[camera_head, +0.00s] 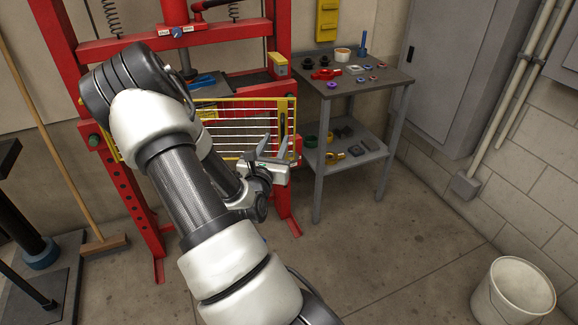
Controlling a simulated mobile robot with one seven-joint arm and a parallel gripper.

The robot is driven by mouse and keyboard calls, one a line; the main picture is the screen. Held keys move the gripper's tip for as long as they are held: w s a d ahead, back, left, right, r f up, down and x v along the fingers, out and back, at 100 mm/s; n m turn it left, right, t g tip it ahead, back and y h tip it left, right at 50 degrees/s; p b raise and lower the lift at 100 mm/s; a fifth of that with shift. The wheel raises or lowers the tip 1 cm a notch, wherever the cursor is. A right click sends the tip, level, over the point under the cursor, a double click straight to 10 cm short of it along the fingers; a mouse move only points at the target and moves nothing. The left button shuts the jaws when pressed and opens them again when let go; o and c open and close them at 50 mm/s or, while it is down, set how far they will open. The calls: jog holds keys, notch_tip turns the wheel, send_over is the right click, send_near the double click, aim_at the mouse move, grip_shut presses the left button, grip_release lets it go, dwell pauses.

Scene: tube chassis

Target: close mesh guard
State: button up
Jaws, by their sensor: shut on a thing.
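The mesh guard (228,111) is a yellow-framed panel of light wires in the head view. It spans the lower front of the red press (281,60), and its right end is near the press's right upright. My arm hides much of its left and middle part. My gripper (272,147) is at the guard's lower right part, with its two grey fingers pointing up toward the frame. It is shut on the mesh guard, though the exact grip point is hard to make out. I cannot tell whether the guard sits flush against the press.
A grey two-shelf table (348,83) with tools and small parts stands right of the press. A grey cabinet (450,70) is behind it. A white bucket (513,290) stands at lower right. A broom (62,150) leans at left. The floor between is clear.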

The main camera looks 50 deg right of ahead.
jog(key=s+a+p, duration=0.4)
jog(key=s+a, duration=0.2)
jog(key=s, duration=0.3)
jog(key=shift+s+p, duration=0.3)
jog(key=shift+s, duration=0.1)
dwell(0.6)
dwell(0.5)
